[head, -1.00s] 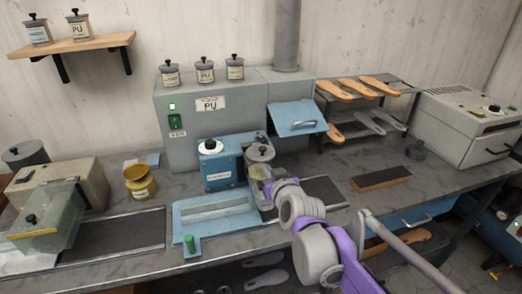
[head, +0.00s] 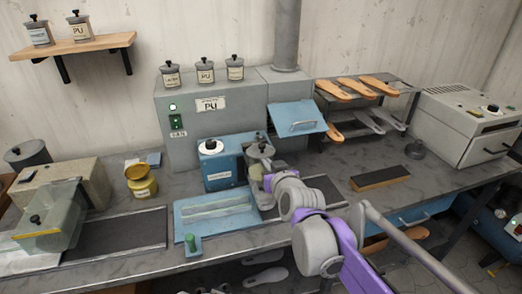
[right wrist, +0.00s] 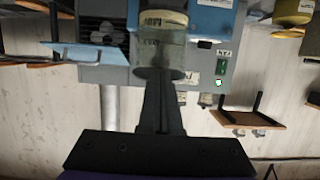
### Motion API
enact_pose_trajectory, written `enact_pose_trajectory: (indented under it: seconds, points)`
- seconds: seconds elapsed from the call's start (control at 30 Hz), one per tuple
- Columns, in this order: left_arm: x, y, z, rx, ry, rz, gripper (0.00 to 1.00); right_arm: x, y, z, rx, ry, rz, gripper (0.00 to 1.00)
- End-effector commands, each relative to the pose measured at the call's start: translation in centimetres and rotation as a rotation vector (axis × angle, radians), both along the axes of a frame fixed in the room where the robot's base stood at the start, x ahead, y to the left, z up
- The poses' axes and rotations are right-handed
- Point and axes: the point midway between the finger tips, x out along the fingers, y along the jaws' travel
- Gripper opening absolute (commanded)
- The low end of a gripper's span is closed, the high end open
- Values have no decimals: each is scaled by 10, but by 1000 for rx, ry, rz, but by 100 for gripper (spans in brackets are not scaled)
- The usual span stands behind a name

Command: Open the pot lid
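A glass pot (head: 255,170) with a dark grey lid (head: 260,150) stands in front of the blue machine in the middle of the bench. The lid sits on the pot. My right gripper (head: 263,180) reaches in from the lower right, close in front of the pot. In the upside-down right wrist view, the clear labelled pot (right wrist: 160,45) fills the top middle. The dark fingers of my right gripper (right wrist: 160,95) lie close together and overlap its lid end. I cannot tell whether they grip the knob. My left gripper is out of view.
A yellow jar (head: 141,182) stands to the left, by a dark mat. A brown block (head: 380,178) and a small dark piece (head: 416,149) are to the right. Sandal soles rest on a rack (head: 372,82).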

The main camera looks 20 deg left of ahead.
Motion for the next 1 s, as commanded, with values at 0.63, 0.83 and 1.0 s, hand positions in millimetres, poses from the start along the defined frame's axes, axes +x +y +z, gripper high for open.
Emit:
enact_pose_trajectory:
  seconds: [0.63, 0.83, 1.0]
  points:
    - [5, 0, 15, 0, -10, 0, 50, 13, 9, 18, -1, -1, 0, 0]
    - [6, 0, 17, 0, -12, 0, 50, 16, 11, 21, 0, 0, 0, 0]
    - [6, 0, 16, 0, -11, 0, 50, 16, 11, 21, 0, 0, 0, 0]
